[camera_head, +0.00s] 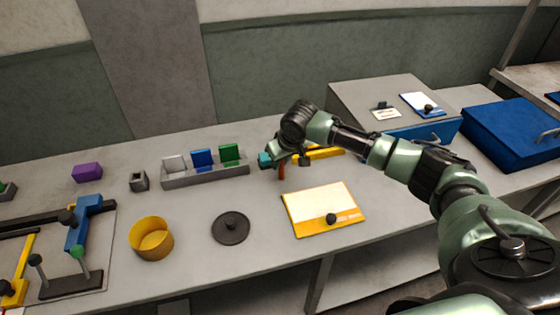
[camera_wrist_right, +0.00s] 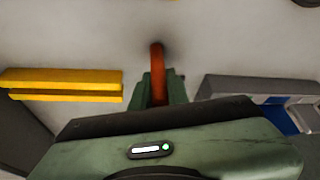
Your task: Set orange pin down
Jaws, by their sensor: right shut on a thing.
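The orange pin (camera_head: 282,173) is a short, thin orange-red rod in the head view, seen below my right gripper (camera_head: 279,162) at the back middle of the grey table. My right gripper is shut on it. In the right wrist view the pin (camera_wrist_right: 157,62) stands out between the green fingers of the gripper (camera_wrist_right: 160,88), and its far end is close to the grey surface. I cannot tell whether the pin touches the table. My left gripper is not in view.
A grey rack (camera_head: 206,178) with white, blue and green blocks stands left of the gripper. A yellow bar (camera_head: 325,153) lies to its right. A clipboard (camera_head: 322,208), a dark disc (camera_head: 230,229) and a yellow round bin (camera_head: 151,239) lie nearer. Bare table lies between rack and clipboard.

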